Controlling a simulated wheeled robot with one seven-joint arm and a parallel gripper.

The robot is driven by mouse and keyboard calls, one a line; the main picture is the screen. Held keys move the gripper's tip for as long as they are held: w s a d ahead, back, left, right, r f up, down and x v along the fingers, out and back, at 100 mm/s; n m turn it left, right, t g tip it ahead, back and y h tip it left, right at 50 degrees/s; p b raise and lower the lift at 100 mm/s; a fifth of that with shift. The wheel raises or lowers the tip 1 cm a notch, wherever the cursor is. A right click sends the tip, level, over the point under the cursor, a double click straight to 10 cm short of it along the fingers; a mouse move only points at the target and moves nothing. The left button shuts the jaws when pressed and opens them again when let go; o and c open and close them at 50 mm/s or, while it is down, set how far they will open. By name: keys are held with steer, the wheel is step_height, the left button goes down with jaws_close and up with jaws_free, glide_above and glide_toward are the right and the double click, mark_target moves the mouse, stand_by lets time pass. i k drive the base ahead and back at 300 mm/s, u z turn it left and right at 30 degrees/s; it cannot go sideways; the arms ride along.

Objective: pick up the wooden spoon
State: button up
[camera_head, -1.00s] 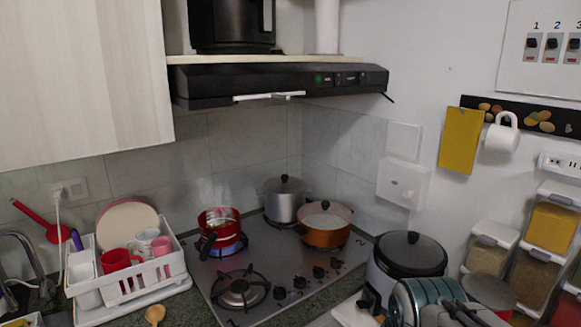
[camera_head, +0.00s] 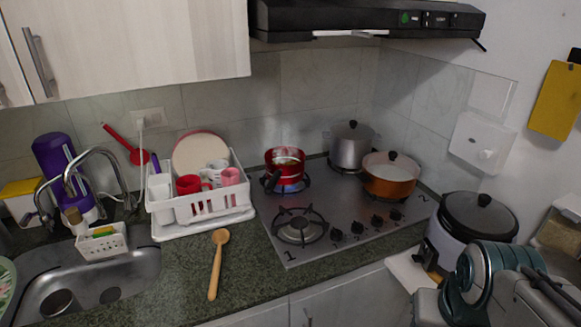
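The wooden spoon (camera_head: 216,265) lies on the dark green counter between the sink and the stove, just in front of the dish rack. Its round bowl points away toward the rack and its handle points toward the counter's front edge. Nothing covers it. My arm shows at the lower right, well to the right of the spoon and apart from it. The fingers of my gripper cannot be made out in this view.
The white dish rack (camera_head: 203,211) with cups and a plate stands behind the spoon. The sink (camera_head: 88,283) is to the left. The stove (camera_head: 340,215) on the right holds a red pot (camera_head: 285,166) over a blue flame. The counter (camera_head: 250,276) around the spoon is bare.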

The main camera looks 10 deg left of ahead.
mark_target(220, 237)
steer(key=u, duration=1.5)
